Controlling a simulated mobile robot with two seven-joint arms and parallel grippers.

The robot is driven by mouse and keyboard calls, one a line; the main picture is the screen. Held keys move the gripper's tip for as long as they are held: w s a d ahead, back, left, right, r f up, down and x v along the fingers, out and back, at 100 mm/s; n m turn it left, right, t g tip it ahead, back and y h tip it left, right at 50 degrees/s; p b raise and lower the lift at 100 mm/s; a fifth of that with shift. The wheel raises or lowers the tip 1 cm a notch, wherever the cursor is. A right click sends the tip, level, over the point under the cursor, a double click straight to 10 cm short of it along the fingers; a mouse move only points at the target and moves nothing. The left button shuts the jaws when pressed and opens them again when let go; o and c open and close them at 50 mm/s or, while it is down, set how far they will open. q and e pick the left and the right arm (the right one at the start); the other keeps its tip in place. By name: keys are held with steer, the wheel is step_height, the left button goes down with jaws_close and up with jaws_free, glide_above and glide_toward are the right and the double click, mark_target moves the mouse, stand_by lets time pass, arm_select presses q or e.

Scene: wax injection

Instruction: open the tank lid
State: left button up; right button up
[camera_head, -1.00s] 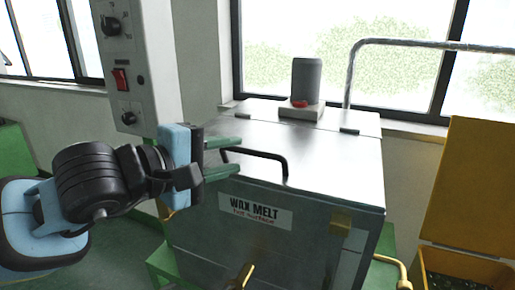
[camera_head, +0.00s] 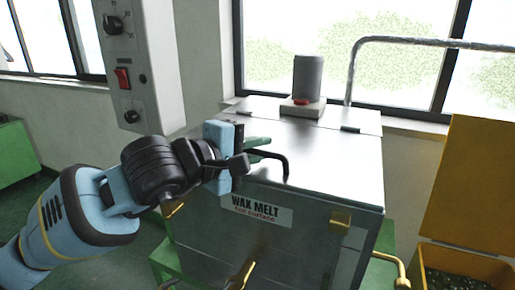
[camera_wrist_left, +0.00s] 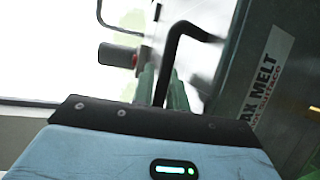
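The tank lid (camera_head: 327,151) is a flat silver metal plate lying closed on the dark tank marked WAX MELT (camera_head: 262,210). Hinges show near its back. A black bar handle (camera_head: 285,163) stands at its front left edge and also shows in the left wrist view (camera_wrist_left: 180,32). My left gripper (camera_head: 262,148) is at the left part of this handle. In the left wrist view its green fingers (camera_wrist_left: 162,88) lie close on both sides of the bar, shut on it. My right gripper is not in view.
A control panel (camera_head: 140,60) is at the left. A yellow bin with a raised lid (camera_head: 480,190) stands at the right. Brass-coloured fittings (camera_head: 340,218) are on the tank front.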

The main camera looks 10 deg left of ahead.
arm_select(q)
jaws_close()
